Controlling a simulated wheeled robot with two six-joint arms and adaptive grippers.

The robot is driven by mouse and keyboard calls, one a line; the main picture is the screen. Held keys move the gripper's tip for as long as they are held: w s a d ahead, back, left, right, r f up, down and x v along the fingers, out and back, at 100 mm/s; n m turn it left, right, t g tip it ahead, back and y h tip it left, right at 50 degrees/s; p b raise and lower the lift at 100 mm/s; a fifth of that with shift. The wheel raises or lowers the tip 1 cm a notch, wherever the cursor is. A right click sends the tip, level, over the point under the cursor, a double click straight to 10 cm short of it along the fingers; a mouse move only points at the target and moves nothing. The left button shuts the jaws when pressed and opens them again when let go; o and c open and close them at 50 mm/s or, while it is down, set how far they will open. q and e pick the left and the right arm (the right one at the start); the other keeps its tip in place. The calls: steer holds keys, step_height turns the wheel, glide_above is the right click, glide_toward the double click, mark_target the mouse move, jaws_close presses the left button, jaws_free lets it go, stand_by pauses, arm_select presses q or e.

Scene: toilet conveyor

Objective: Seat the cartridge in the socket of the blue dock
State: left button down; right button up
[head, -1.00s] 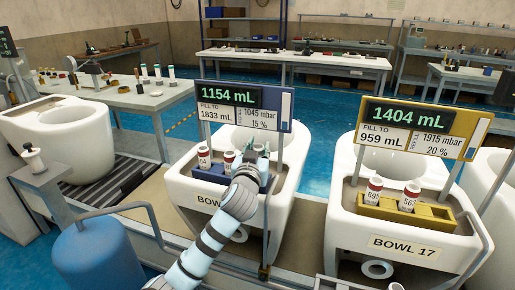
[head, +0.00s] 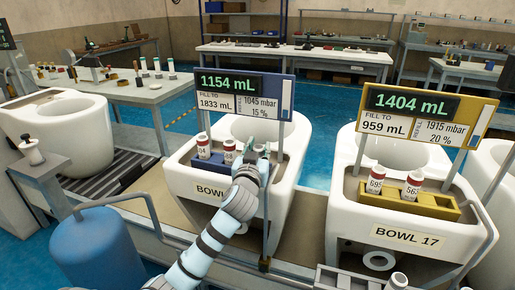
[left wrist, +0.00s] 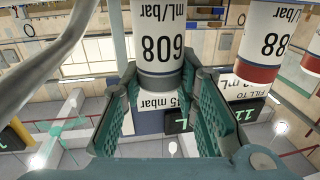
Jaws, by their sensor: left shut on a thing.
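The blue dock (head: 213,167) sits on the front of the left white bowl. Two white cartridges with red tops stand in it, a left one (head: 203,147) and a middle one (head: 230,150). My left gripper (head: 256,153) is at the dock's right part and hides much of it. In the left wrist view, its green-padded fingers (left wrist: 170,112) are shut on a white cartridge marked 608 (left wrist: 162,40) with a dark grey end band. A red-banded cartridge (left wrist: 264,40) stands beside it. The socket under the held cartridge is hidden, so I cannot tell how deep it sits.
A blue sign (head: 240,95) on two posts rises close behind my left gripper. A yellow dock (head: 408,205) with two cartridges is on the right bowl (head: 350,235). A grey rack (head: 345,283) with a cartridge lies at the bottom edge. A blue tank (head: 97,250) stands lower left.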

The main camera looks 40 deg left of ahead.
arm_select(q)
steer(key=c, duration=1.2)
jaws_free()
steer(key=shift+f, duration=0.15)
steer(key=v, duration=1.2)
